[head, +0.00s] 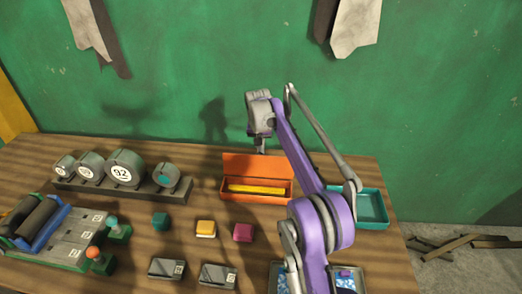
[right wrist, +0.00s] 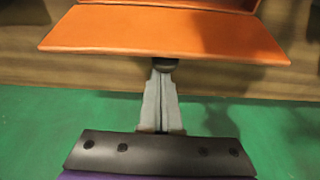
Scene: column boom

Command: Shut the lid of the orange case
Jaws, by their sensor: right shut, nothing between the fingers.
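The orange case (head: 228,194) stands at the back of the table with a yellow bar (head: 256,189) in it. Its lid (head: 257,165) is open, raised along the back side. The lid also fills the upper part of the right wrist view (right wrist: 165,32). My right gripper (head: 262,150) is shut and empty, pointing down at the lid's far edge, on the wall side. In the right wrist view its fingertips (right wrist: 164,66) are right at the lid's edge; I cannot tell if they touch it. My left gripper is not in view.
A teal tray (head: 372,222) stands right of the case, partly behind my right arm. A rack of grey rolls (head: 125,168) is to the left. Small blocks, including a yellow one (head: 206,228), lie in front. The green wall (head: 200,70) rises behind.

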